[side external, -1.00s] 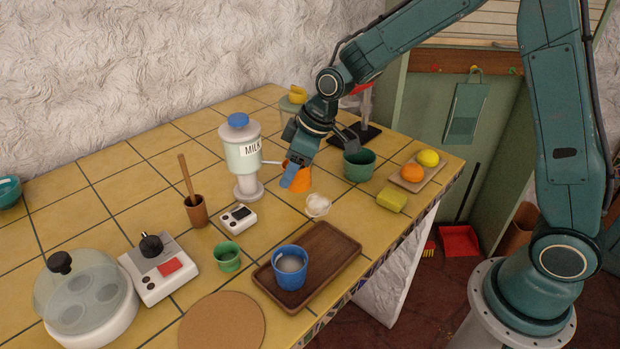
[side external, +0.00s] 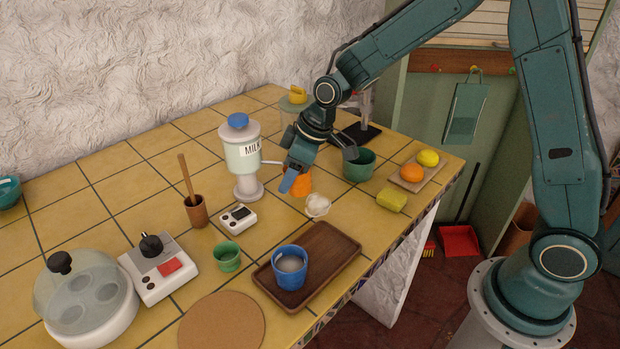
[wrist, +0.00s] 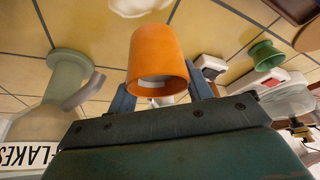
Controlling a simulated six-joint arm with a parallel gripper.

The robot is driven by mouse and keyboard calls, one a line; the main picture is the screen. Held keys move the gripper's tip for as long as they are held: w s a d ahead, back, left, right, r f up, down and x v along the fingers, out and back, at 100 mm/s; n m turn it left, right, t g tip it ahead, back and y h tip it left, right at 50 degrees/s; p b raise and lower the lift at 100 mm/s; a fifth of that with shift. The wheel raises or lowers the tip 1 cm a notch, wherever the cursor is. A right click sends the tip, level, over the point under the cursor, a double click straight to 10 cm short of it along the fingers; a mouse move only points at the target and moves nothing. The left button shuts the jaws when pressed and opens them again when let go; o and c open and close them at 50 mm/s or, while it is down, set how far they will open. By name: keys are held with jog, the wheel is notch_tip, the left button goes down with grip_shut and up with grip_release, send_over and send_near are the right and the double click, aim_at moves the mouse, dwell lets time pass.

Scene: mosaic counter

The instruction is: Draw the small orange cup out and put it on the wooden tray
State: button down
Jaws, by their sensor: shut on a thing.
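The small orange cup (side external: 302,186) is between the fingers of my gripper (side external: 292,182), in front of the milk dispenser. My gripper is shut on it. In the wrist view the orange cup (wrist: 160,55) sits between the two blue-grey fingers (wrist: 160,95), with one rim facing the camera and something pale inside. In the side view my fingers hide part of the cup, and I cannot tell whether it touches the counter. The wooden tray (side external: 328,243) is nearer the camera, a little right of the cup, with a blue cup (side external: 291,270) standing on it.
The dispenser (side external: 243,160) is close left of my gripper. A green cup (side external: 359,166) stands right, and a white lumpy thing (side external: 317,205) lies between cup and tray. A yellow sponge (side external: 391,200) lies right. The tray's far part is bare.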

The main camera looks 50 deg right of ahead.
jog(key=shift+w+a+f, duration=0.1)
jog(key=shift+w+f, duration=0.45)
jog(key=shift+f, duration=0.3)
dwell(0.5)
jog(key=shift+w+a+f, duration=0.15)
dwell(0.4)
jog(key=shift+a, duration=0.15)
jog(key=shift+s+a, duration=0.8)
jog(key=shift+s, duration=0.25)
jog(key=shift+s+a+f, duration=0.1)
jog(key=shift+s+a, duration=0.05)
jog(key=shift+s+a, duration=0.15)
jog(key=shift+s, duration=0.15)
jog(key=shift+s+f, duration=0.1)
jog(key=shift+s, duration=0.1)
jog(key=shift+r, duration=0.2)
jog(key=shift+r, duration=2.8)
